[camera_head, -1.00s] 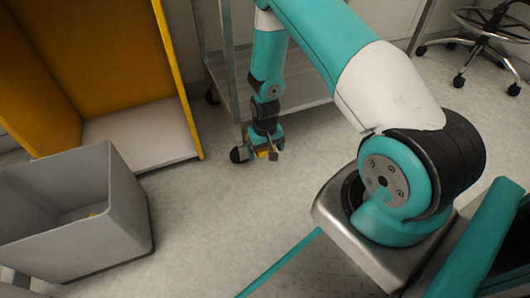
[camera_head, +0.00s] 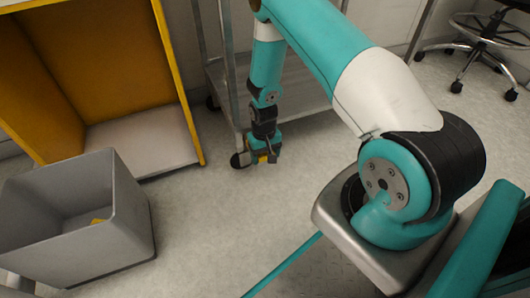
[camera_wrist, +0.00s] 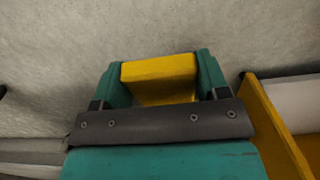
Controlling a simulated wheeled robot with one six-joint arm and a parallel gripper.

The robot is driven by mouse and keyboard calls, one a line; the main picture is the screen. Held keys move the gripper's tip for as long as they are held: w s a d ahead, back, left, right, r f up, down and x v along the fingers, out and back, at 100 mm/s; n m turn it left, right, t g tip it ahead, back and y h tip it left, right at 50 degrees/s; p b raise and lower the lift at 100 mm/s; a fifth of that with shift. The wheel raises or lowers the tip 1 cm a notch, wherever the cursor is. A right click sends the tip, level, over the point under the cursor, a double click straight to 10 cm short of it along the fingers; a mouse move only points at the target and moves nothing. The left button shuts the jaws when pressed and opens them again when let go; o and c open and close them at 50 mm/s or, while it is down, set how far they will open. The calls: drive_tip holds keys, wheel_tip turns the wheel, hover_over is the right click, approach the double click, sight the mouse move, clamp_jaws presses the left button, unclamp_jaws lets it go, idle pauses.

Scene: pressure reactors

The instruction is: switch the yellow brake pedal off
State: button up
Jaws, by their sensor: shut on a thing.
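A yellow block (camera_wrist: 158,72), which looks like the brake pedal, sits between the two teal fingers of my gripper (camera_wrist: 160,80) in the wrist view. The fingers touch or nearly touch its sides, and my gripper is shut on it. In the head view my gripper (camera_head: 263,157) is low near the floor, beside a dark caster wheel (camera_head: 239,160) at the foot of a metal cart. Only a small yellow patch (camera_head: 264,159) shows at the fingertips there. How the pedal joins the caster is hidden, and its tilt is hard to tell.
The metal cart (camera_head: 228,75) stands behind my gripper. A yellow cabinet (camera_head: 100,50) is at the left, with a grey bin (camera_head: 100,240) in front holding something yellow. A wheeled stool (camera_head: 485,40) is at the top right. The floor between bin and arm is clear.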

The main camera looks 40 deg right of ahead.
drive_tip(key=o, duration=1.3)
drive_tip(key=shift+r, duration=0.2)
drive_tip(key=r+p, duration=0.3)
drive_tip(key=r, duration=0.2)
drive_tip(key=r+p, duration=0.3)
drive_tip(key=r, duration=0.3)
drive_tip(key=w+r+p, duration=0.1)
drive_tip(key=r+p, duration=0.1)
drive_tip(key=r, duration=0.4)
drive_tip(key=shift+d+p, duration=0.15)
drive_tip(key=shift+p, duration=0.25)
